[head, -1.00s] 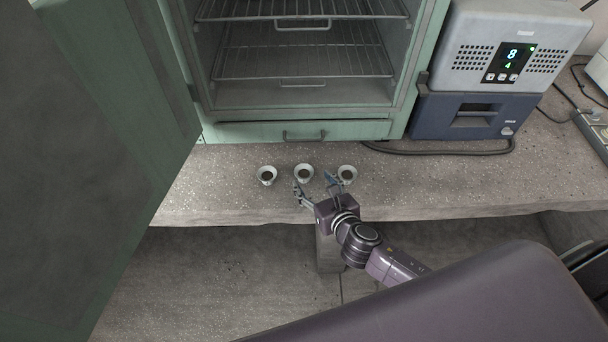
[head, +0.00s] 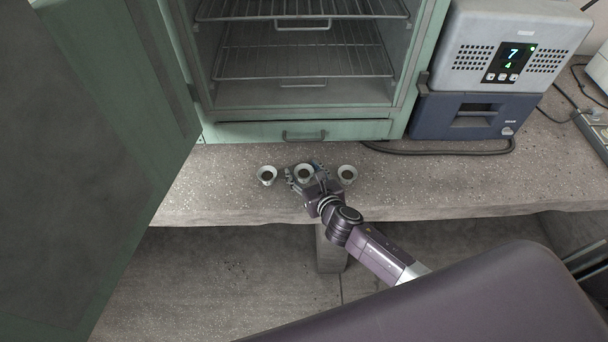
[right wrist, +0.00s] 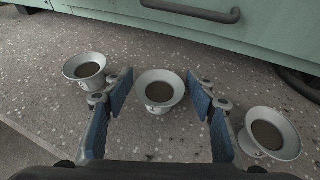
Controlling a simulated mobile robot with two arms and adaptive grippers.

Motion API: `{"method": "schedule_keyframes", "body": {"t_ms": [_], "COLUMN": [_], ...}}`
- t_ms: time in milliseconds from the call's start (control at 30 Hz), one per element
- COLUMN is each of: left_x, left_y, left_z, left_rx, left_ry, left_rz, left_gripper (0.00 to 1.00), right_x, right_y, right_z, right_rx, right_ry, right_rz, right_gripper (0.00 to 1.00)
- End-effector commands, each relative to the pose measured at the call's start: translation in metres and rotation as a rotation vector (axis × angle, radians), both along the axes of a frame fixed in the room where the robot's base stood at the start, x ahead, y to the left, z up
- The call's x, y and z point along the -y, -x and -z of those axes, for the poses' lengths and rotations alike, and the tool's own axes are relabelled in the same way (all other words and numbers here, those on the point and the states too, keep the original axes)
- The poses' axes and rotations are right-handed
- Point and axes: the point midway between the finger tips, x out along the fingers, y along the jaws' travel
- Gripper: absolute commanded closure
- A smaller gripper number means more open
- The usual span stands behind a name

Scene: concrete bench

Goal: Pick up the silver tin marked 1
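Three small pale silver tins with flared rims and dark contents stand upright in a row on the bench: a left tin (head: 267,175), a middle tin (head: 304,173) and a right tin (head: 347,174). I cannot read which one is marked 1. My right gripper (head: 306,172) is open around the middle tin. In the right wrist view the blue finger pads of this gripper (right wrist: 160,92) stand apart on both sides of the middle tin (right wrist: 158,91), with gaps visible. The left tin (right wrist: 86,70) and right tin (right wrist: 269,134) are outside the fingers. My left gripper is not in view.
The concrete bench (head: 440,188) has free room right of the tins. Behind them stands an open green cabinet (head: 240,132) with wire racks; its door (head: 90,110) swings out at left. A grey and blue device (head: 470,115) with a display and a cable (head: 440,152) are at right.

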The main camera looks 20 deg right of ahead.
Motion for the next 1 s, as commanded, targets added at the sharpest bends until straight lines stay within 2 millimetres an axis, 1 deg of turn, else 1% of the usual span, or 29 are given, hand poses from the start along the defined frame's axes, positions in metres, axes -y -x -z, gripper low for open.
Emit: {"method": "schedule_keyframes", "body": {"t_ms": [33, 300, 567, 733, 867, 1000], "left_x": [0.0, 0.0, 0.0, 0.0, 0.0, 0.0], "left_y": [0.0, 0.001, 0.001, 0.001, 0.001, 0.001], "left_z": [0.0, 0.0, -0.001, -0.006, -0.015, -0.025], "left_rx": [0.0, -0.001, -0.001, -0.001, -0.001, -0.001], "left_ry": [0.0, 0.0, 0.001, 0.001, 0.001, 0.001], "left_rz": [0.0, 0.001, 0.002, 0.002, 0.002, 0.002], "left_gripper": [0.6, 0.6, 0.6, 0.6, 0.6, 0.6], "right_x": [0.0, 0.0, 0.0, 0.001, 0.001, 0.001], "right_y": [0.0, 0.0, 0.0, -0.001, 0.0, -0.001], "right_z": [0.0, 0.0, -0.002, -0.014, -0.036, -0.072], "right_rx": [0.0, 0.0, 0.001, 0.003, 0.004, 0.006], "right_ry": [0.0, 0.0, 0.0, 0.001, 0.002, 0.002], "right_rz": [0.0, 0.0, 0.0, 0.0, -0.002, -0.003], "right_gripper": [0.56, 0.86, 0.86, 0.86, 0.86, 0.86]}}
